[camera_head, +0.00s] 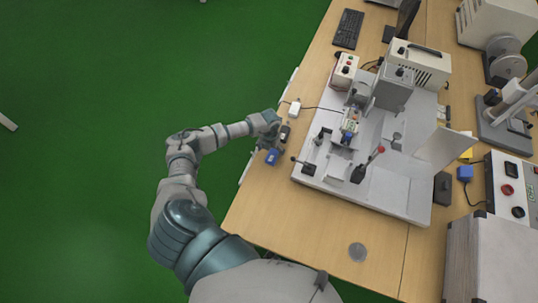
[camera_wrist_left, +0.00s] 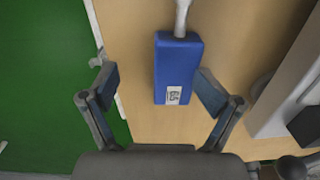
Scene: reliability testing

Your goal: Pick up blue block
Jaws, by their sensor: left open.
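The blue block (camera_head: 272,156) lies on the wooden table near its left edge. In the left wrist view the blue block (camera_wrist_left: 177,55) is upright in the picture, with a white label on its lower part and a pale rod-like piece at its top end. My left gripper (camera_head: 281,137) is just beyond the block in the head view. In the wrist view my left gripper (camera_wrist_left: 157,82) is open, its fingers on either side of the block's lower part. The block is nearer the right finger; I cannot tell whether they touch. My right gripper is not in view.
A white fixture plate (camera_head: 405,205) with small devices stands right of the block. A small white object (camera_head: 295,107) with a cable lies beyond the gripper. Another blue object (camera_head: 465,173) sits at the far right.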

